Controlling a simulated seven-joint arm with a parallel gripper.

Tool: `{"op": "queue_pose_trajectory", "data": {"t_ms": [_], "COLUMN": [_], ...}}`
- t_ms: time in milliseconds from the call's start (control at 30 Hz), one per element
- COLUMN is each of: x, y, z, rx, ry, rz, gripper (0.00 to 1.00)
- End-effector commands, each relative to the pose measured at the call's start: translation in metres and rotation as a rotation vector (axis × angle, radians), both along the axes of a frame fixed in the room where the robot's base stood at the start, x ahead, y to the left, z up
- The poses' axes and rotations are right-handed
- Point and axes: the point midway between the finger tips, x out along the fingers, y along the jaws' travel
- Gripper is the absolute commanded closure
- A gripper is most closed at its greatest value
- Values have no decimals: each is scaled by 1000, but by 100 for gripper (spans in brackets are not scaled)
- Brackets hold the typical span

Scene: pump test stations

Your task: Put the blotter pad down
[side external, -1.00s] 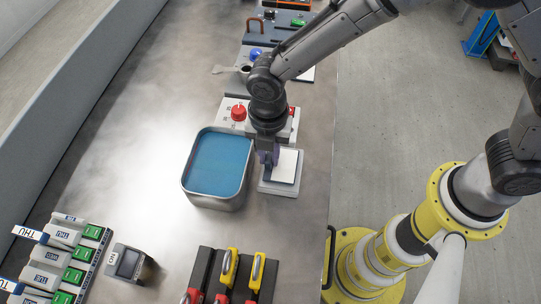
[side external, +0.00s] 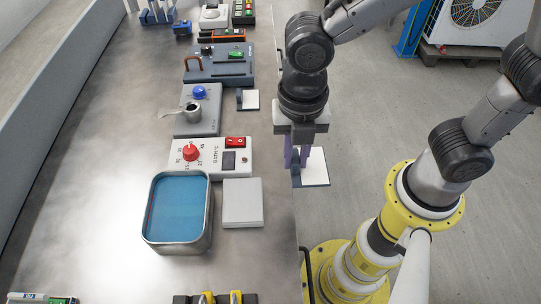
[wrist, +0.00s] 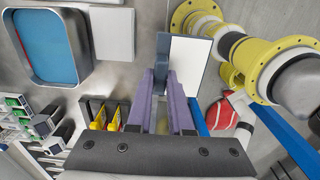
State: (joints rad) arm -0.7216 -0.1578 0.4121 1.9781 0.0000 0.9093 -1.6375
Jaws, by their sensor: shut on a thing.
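The blotter pad (side external: 315,171) is a flat white slab with a dark blue-grey grip block at one side. My gripper (side external: 297,160) has its purple fingers shut on that block and holds the pad in the air. In the side view the pad appears at or past the table's right edge; its exact height is hard to tell. The wrist view also shows the pad (wrist: 189,62) beyond the fingertips (wrist: 162,80), with its grip block between them. A bare light grey square block (side external: 242,203) sits on the table left of the pad.
A metal tank of blue liquid (side external: 178,207) stands left of the grey block. A heater station with a red knob (side external: 191,152) is behind them. A smaller white pad (side external: 250,99) lies by the grey station (side external: 205,120). The left tabletop (side external: 105,150) is clear.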

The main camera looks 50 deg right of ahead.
Motion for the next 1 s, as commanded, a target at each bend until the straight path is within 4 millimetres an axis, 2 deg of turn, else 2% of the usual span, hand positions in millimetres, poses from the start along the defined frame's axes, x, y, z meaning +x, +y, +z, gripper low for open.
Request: {"op": "queue_pose_trajectory", "data": {"t_ms": [133,233,367,567,700,833,1000], "x": [-3,2,29,80,107,119,126], "y": [-3,1,-6,-43,-77,-102,-117], "z": [3,5,4,-5,-13,-19,-24], "rx": [3,12,16,11,6,2,0], "ry": [-4,-16,-27,-29,-22,-11,0], "rz": [55,131,200,192,126,49,2], "gripper": [100,100,100,100,100,100,100]}}
